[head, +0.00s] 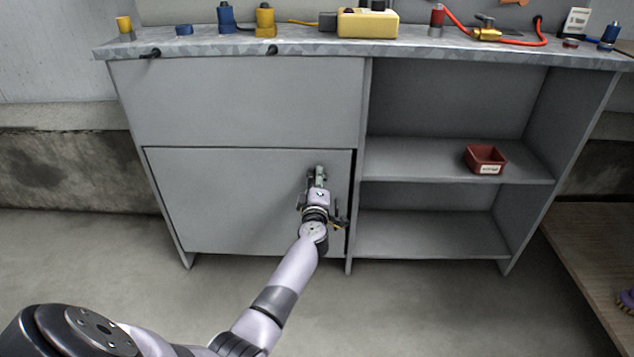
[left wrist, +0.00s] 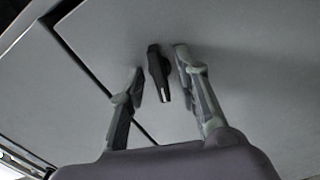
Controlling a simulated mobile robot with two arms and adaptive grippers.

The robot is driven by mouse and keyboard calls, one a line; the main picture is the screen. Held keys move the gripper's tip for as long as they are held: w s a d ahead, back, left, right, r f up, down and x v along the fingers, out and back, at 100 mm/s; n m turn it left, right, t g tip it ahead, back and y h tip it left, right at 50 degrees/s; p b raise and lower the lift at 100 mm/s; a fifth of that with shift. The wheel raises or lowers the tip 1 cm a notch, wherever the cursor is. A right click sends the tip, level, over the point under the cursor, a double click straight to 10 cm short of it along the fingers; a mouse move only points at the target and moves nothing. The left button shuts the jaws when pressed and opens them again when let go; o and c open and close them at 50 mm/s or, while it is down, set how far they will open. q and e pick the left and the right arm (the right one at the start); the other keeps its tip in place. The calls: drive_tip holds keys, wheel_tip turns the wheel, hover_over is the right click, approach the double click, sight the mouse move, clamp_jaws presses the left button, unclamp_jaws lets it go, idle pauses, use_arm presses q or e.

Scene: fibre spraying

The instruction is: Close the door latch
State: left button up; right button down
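The grey cabinet door (head: 220,200) is the lower left panel in the head view. It sits close to flush in its frame, with a dark gap along its right edge. The black door latch (left wrist: 158,70) shows in the left wrist view as a short handle on the grey panel. My left gripper (head: 318,174) is at the door's right side and hides the latch in the head view. In the left wrist view my left gripper (left wrist: 162,76) is open, with one finger on each side of the latch; contact is unclear. My right gripper is not in view.
Open shelves to the right hold a red bin (head: 485,158). The metal worktop (head: 200,46) above carries a yellow box (head: 367,23), blue and yellow parts and a red hose. A wooden surface (head: 600,250) stands at the right. The floor before the cabinet is clear.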

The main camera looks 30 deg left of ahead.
use_arm(q)
drive_tip(key=shift+w, duration=0.1)
clamp_jaws()
idle(0.4)
